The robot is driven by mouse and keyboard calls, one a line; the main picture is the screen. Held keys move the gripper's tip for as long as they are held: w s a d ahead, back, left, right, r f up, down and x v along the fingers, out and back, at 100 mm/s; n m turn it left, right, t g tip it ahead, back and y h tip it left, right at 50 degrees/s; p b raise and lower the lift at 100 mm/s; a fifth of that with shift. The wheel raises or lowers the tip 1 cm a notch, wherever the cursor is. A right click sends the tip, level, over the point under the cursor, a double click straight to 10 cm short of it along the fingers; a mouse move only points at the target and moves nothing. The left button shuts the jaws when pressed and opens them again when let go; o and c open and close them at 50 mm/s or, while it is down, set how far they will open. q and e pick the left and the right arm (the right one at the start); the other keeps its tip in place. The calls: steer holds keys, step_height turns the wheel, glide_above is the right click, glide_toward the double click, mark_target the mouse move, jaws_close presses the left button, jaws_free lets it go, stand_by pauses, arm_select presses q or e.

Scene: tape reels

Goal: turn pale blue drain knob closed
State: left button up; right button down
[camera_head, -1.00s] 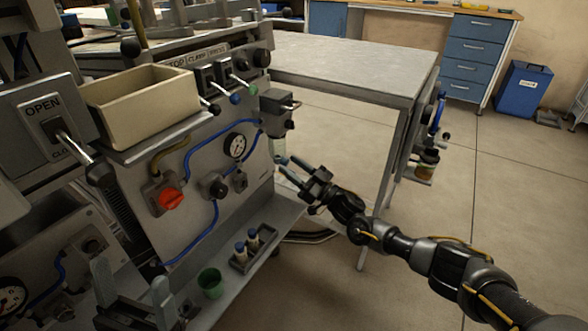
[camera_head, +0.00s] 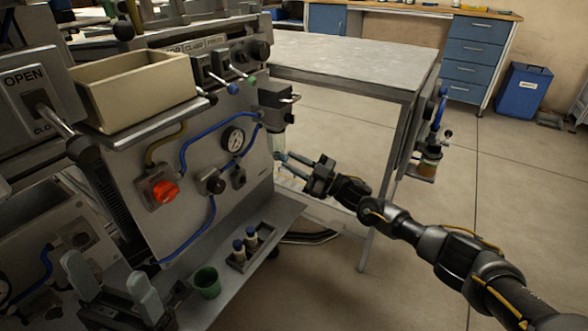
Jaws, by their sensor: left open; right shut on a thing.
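A filter unit (camera_head: 277,97) with a clear bowl (camera_head: 278,142) hangs at the right edge of the grey machine panel. My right gripper (camera_head: 285,159) has its fingertips just below this bowl, coming in from the right. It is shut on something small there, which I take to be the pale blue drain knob. The fingers mostly hide the knob, so its turn position does not show. My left gripper (camera_head: 112,287) is open and empty at the lower left, its two fingers pointing up, in front of the machine's lower part.
The panel carries a red knob (camera_head: 164,191), a gauge (camera_head: 233,140) and blue hoses. A green cup (camera_head: 207,283) and a small bottle rack (camera_head: 252,246) stand on the low shelf. A cream bin (camera_head: 133,87) sits above. A grey table (camera_head: 350,62) stands behind.

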steer(key=shift+n, duration=0.3)
steer(key=c, duration=1.2)
jaws_free()
steer(key=shift+c, duration=0.2)
steer(key=shift+d, duration=0.1)
steer(key=p+v, duration=0.2)
steer(key=v, duration=0.8)
steer(key=shift+s+d, duration=0.2)
steer(key=shift+d, duration=0.15)
steer(key=shift+f, duration=0.1)
